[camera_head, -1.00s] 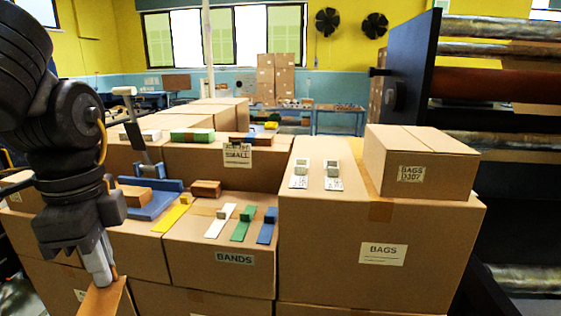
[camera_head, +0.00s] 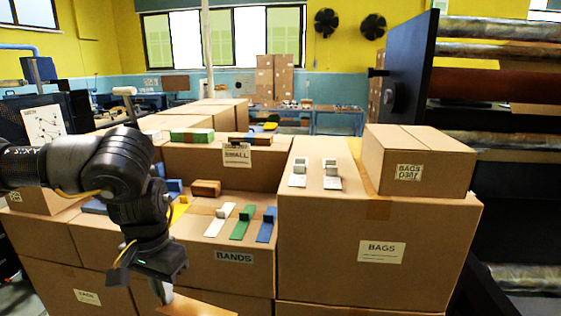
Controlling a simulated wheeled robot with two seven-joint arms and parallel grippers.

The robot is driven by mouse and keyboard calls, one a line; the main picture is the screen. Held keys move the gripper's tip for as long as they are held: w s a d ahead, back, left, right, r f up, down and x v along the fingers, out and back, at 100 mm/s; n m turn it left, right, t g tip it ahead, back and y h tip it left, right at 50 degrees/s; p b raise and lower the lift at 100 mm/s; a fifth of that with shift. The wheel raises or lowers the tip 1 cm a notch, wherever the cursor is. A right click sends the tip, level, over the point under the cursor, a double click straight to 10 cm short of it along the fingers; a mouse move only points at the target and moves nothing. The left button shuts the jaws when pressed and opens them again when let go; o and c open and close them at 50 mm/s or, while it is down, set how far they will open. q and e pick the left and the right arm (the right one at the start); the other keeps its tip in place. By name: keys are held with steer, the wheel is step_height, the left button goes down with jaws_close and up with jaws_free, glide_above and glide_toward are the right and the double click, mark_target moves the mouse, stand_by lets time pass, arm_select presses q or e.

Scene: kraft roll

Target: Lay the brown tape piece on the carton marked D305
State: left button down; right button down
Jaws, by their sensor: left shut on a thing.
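My left gripper (camera_head: 162,292) is low in the picture, in front of the stacked cartons, pointing down. It is shut on the brown tape piece (camera_head: 198,306), a flat tan strip partly cut off by the bottom edge. A small carton (camera_head: 415,163) on the right has a label that seems to read BAGS D307. It stands on a large carton marked BAGS (camera_head: 340,235). I cannot read D305 on any carton. My right gripper is not in view.
White, green and blue strips with small blocks lie on the BANDS carton (camera_head: 190,250), beside a brown block (camera_head: 205,187). Two white clip-like pieces (camera_head: 330,176) lie on the large carton. A carton marked SMALL (camera_head: 270,160) stands behind. A dark roll rack (camera_head: 402,120) borders the right.

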arm_select(q)
steer(key=shift+w, duration=0.1)
steer(key=shift+f, duration=0.25)
steer(key=s+f+m, duration=0.1)
steer(key=s+f, duration=0.2)
steer(key=f, duration=0.9)
steer(key=s+f+m, duration=0.1)
steer(key=s+f, duration=0.2)
steer(key=f, duration=1)
steer(key=shift+s+f, duration=0.15)
